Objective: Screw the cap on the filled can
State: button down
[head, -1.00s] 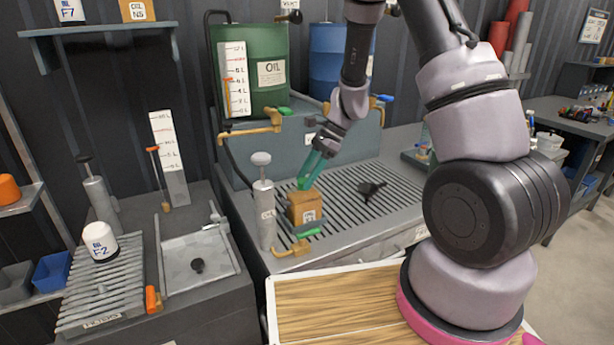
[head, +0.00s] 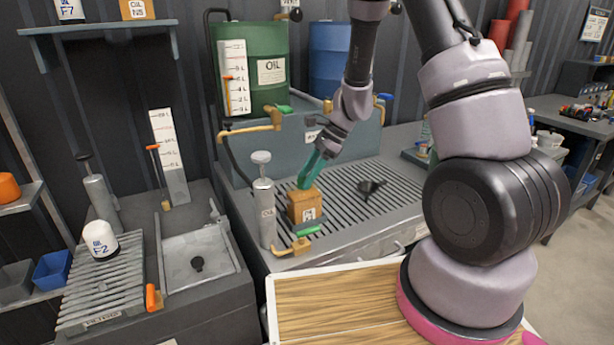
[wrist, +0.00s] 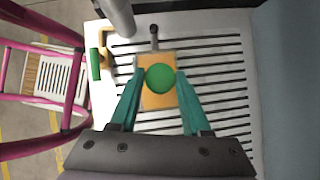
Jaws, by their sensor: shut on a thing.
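The can is a small orange-brown box-shaped can (head: 304,207) with a white label, standing on the slatted grate beside the grey hand pump. In the wrist view the can (wrist: 158,97) lies straight below my gripper. The cap is a round green disc (wrist: 160,77) over the can's top, between my fingertips. My gripper (head: 310,172) has teal fingers, points down at the can's top and is shut on the cap. In the head view the fingers hide most of the cap. I cannot tell how far the cap is seated on the can.
A grey hand pump (head: 264,205) stands close left of the can. A brass tap with a green handle (head: 300,243) is at the grate's front edge. A black funnel (head: 371,188) lies on the grate to the right. The green oil drum (head: 262,70) stands behind.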

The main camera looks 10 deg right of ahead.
jog(key=m+t, duration=0.1)
jog(key=m, duration=0.2)
jog(key=shift+s+t, duration=0.15)
jog(key=shift+t, duration=0.25)
jog(key=shift+m, duration=0.3)
jog(key=shift+s+m+t, duration=0.1)
jog(key=shift+m+t, duration=0.3)
jog(key=shift+m, duration=0.1)
jog(key=shift+m+t+h, duration=0.5)
jog(key=shift+m+t, duration=0.3)
jog(key=shift+m, duration=0.8)
jog(key=shift+s+a, duration=0.1)
jog(key=shift+a+m+t+h, duration=0.1)
jog(key=shift+m+t+h, duration=0.25)
jog(key=shift+m, duration=0.45)
jog(key=shift+m+t+h, duration=0.55)
jog(key=shift+m+t, duration=0.1)
jog(key=shift+m, duration=0.85)
